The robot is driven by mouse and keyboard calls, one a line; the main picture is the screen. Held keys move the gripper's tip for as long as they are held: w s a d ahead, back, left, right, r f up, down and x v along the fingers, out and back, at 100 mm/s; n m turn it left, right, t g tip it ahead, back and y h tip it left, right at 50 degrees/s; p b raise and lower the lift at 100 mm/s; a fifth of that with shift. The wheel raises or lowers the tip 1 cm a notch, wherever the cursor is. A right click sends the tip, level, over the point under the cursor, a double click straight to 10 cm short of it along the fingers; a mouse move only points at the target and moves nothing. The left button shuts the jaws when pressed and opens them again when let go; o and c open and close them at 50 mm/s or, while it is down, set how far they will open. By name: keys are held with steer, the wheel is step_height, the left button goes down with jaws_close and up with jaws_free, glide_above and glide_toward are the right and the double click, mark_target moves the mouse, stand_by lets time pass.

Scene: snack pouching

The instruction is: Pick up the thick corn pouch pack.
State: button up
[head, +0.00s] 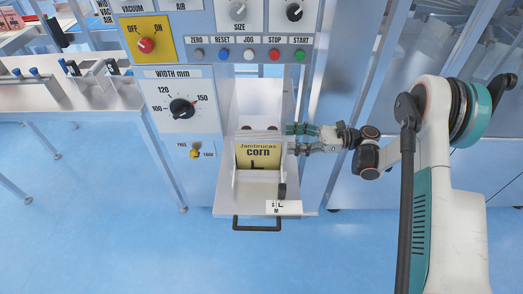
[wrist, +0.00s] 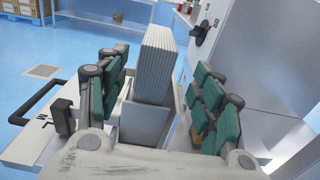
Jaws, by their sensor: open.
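The thick corn pouch pack (head: 258,157) shows its yellow front, lettered "Jambrucas corn", in the head view. It stands in a white holder (head: 279,178) on the machine's front. In the wrist view the pack (wrist: 155,66) shows as a thick block of many pale edges, upright between my fingers. My gripper (head: 293,139) comes from the right with its fingertips at the holder's right side. In the wrist view my gripper (wrist: 162,80) is open, with one green-padded finger on each side of the pack and visible gaps. I cannot tell how far the fingertips reach along the pack.
The machine's panel with a width dial (head: 182,109) and coloured buttons rises left of and above the holder. A black handle (head: 257,226) and a white label plate (head: 284,207) are below it. A side bench (head: 65,95) stands at left. The blue floor in front is clear.

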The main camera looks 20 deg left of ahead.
mark_target(258, 139)
steer(key=b+x, duration=0.1)
steer(key=x, duration=0.5)
steer(key=shift+s+a, duration=0.1)
steer(key=shift+a, duration=0.25)
steer(key=b+x, duration=0.2)
steer(key=x, duration=0.3)
steer(key=shift+s+b, duration=0.2)
steer(key=shift+b, duration=0.1)
jaws_close()
